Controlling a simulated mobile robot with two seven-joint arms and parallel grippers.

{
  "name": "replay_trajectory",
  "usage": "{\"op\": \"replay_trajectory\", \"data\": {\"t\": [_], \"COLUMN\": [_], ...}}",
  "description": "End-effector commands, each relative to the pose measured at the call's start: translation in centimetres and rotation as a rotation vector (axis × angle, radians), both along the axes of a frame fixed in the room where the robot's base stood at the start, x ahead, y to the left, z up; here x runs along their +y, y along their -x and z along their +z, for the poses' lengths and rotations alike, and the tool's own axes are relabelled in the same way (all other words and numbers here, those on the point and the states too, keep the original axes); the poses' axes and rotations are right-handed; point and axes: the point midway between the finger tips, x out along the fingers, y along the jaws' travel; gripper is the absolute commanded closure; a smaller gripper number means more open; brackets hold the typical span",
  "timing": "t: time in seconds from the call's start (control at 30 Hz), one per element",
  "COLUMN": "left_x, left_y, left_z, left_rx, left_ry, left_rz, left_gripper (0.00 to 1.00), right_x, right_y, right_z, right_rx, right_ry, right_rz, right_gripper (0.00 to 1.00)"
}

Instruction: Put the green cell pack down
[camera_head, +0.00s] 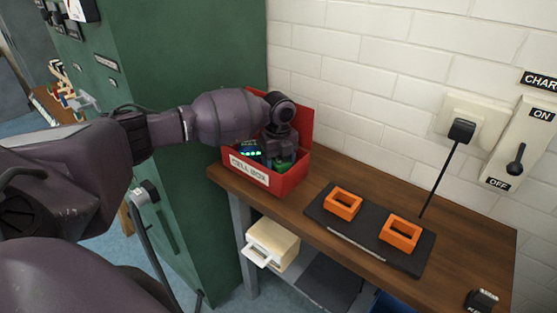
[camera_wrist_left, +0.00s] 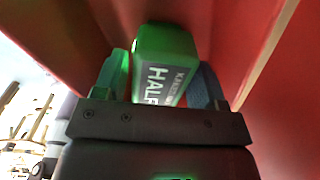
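My left gripper (camera_head: 277,158) reaches down into the red cell box (camera_head: 262,178) on the wooden bench, against the green cabinet. The green cell pack (camera_head: 284,167) shows at the gripper inside the box, mostly hidden by the gripper and box wall. In the left wrist view, the green cell pack (camera_wrist_left: 163,62), with a grey label reading HALF, sits between the two fingers (camera_wrist_left: 163,80). Whether the pack touches the box floor is hidden. My right gripper is not in view.
A black tray (camera_head: 375,243) with two orange frames, left (camera_head: 329,205) and right (camera_head: 387,239), lies on the bench (camera_head: 460,215). A black plug (camera_head: 461,130) with a hanging cord and an ON/OFF switch (camera_head: 517,160) are on the tiled wall. Red box walls (camera_wrist_left: 285,110) rise close around the gripper.

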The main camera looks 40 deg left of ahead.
Motion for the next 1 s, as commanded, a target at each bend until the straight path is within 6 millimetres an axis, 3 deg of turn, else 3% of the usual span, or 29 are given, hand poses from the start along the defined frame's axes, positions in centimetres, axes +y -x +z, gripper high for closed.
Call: {"op": "replay_trajectory", "data": {"t": [0.07,0.47,1.0], "left_x": [0.0,0.0,0.0], "left_y": [0.0,0.0,0.0], "left_z": [0.0,0.8,10.2], "left_rx": [0.000,0.000,-0.002], "left_ry": [0.000,0.000,0.000], "left_rz": [0.000,-0.001,0.000], "left_gripper": [0.24,0.24,0.24], "right_x": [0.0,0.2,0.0], "right_y": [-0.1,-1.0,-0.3], "right_z": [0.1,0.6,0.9], "right_rx": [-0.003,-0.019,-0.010], "right_ry": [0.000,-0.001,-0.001], "right_rz": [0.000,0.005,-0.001], "right_gripper": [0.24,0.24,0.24]}}
